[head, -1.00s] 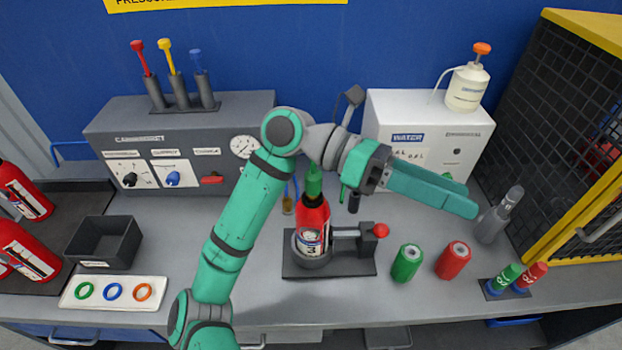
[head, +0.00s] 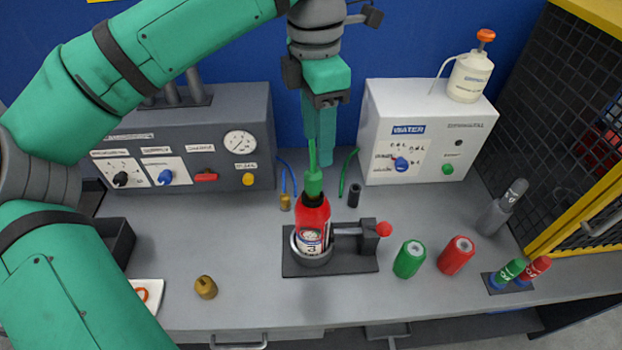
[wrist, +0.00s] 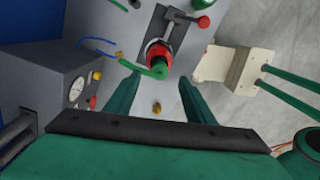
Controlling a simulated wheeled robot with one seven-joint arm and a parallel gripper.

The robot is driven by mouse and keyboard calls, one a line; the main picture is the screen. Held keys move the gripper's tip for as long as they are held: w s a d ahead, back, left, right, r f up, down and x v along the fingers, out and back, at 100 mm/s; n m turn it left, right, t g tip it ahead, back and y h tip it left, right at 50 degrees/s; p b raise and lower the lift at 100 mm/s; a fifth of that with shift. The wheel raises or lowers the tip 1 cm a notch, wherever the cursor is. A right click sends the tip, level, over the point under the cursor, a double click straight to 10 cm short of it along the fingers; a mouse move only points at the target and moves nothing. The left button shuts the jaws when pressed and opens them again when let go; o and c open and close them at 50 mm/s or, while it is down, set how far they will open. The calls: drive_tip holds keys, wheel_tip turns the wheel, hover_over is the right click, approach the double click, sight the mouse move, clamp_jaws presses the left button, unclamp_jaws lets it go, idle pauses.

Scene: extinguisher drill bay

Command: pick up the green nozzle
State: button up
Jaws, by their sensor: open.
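A green tapered piece with a thin spout, which looks like the green nozzle (head: 313,183), tops a red bottle (head: 313,220) upright in a dark holder (head: 290,268). My gripper (head: 322,162) points down, open and empty, close above the nozzle in the head view. In the wrist view the nozzle (wrist: 156,68) lies between the lines of the two fingers (wrist: 158,80), beyond their tips. I see no contact; the exact gap is hard to tell. A small rack at right also holds a green piece (head: 510,270) and a red piece (head: 537,266).
A green can (head: 408,259) and a red can (head: 456,255) stand right of the holder, by its red-knobbed lever (head: 383,229). A brass piece (head: 205,287) lies front left. A grey gauge panel (head: 190,140) and a white water box (head: 420,130) stand behind.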

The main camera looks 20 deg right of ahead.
sight(313, 172)
drive_tip(key=shift+w+a+r, duration=0.1)
drive_tip(key=shift+w+a, duration=0.05)
drive_tip(key=shift+a, duration=0.05)
drive_tip(key=shift+f, duration=0.2)
wheel_tip(313, 172, down, 5)
drive_tip(key=f, duration=0.4)
drive_tip(key=shift+s+a+f, duration=0.25)
drive_tip(key=shift+s, duration=0.05)
drive_tip(key=shift+f, duration=0.4)
drive_tip(key=shift+d, duration=0.1)
drive_tip(key=shift+c, duration=0.9)
clamp_jaws()
